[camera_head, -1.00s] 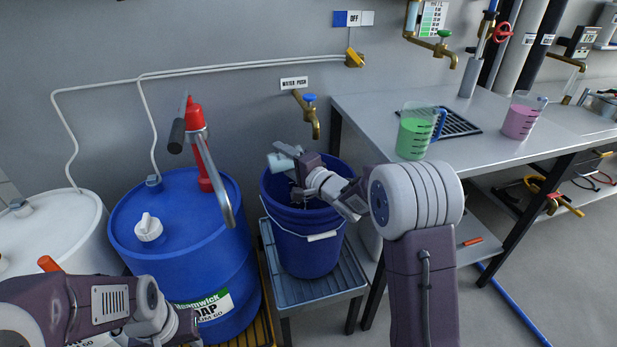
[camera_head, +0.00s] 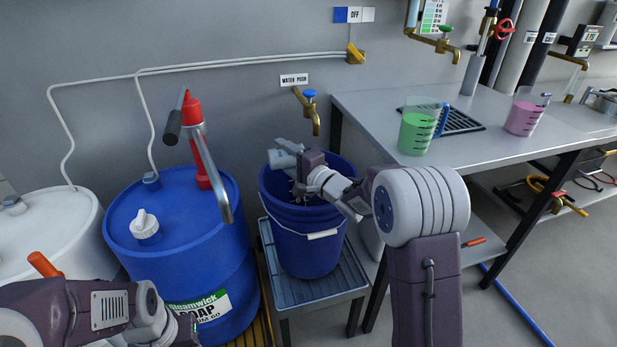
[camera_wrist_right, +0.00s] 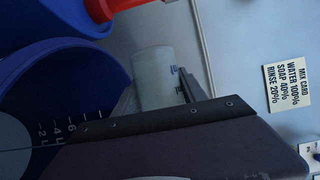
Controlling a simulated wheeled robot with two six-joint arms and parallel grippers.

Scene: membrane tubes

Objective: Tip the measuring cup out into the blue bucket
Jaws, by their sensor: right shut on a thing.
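The measuring cup (camera_head: 281,160) is pale and translucent. It is in my right gripper (camera_head: 293,150), above the back left rim of the blue bucket (camera_head: 297,243), and appears tilted. The cup (camera_wrist_right: 153,78) also shows in the right wrist view beside a gripper finger, with dark marks on its side. The bucket's inner wall with scale marks (camera_wrist_right: 55,85) shows there too. I cannot see what is in the cup, and the bucket's inside is mostly hidden in the head view. My left arm is at the lower left; its jaws are out of sight.
The bucket stands on a grey slatted stand (camera_head: 333,291) below a brass tap (camera_head: 312,115). A blue soap drum (camera_head: 190,255) with a red pump (camera_head: 195,130) is left of it. Jugs of green (camera_head: 415,135) and pink (camera_head: 522,115) liquid stand on the bench (camera_head: 375,105).

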